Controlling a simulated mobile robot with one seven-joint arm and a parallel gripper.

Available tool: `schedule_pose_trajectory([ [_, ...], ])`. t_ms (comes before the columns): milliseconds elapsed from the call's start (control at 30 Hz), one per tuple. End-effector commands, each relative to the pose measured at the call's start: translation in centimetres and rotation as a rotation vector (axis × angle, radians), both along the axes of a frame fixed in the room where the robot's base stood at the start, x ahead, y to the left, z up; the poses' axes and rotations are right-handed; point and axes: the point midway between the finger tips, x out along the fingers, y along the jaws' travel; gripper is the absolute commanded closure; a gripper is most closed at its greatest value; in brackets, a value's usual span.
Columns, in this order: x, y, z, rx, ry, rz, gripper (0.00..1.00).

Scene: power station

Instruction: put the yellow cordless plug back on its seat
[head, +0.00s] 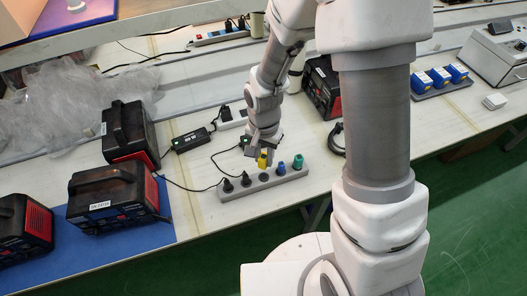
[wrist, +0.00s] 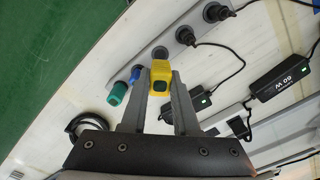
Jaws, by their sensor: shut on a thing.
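The yellow cordless plug (head: 262,160) is held between the fingertips of my gripper (head: 262,152), above the grey socket strip (head: 291,179). In the wrist view the yellow plug (wrist: 162,75) sits between the two grey fingers of my gripper (wrist: 161,78), which are shut on it. The strip carries two black plugs at its left, a blue plug (head: 281,168) and a green plug (head: 298,161) at its right. A dark round seat (head: 264,178) without a plug shows between the black and blue plugs, just below the yellow plug. The plug's underside is hidden in both views.
Black cords run from the black plugs to a black adapter (head: 190,140). Black and red power units (head: 115,193) stand at the left. A black cable loop (head: 337,139) lies right of the strip. A rail with blue blocks (head: 440,76) is at the far right.

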Motion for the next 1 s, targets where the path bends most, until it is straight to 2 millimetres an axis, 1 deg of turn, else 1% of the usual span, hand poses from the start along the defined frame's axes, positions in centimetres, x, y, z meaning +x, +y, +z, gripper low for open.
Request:
schedule_pose_trajectory([
  [633, 0.0, 0.0, -5.9, 0.001, 0.000, 0.000, 1.00],
  [767, 0.0, 0.0, -6.4, 0.001, 0.000, 0.000, 1.00],
  [1000, 0.0, 0.0, -6.3, 0.001, 0.000, 0.000, 1.00],
])
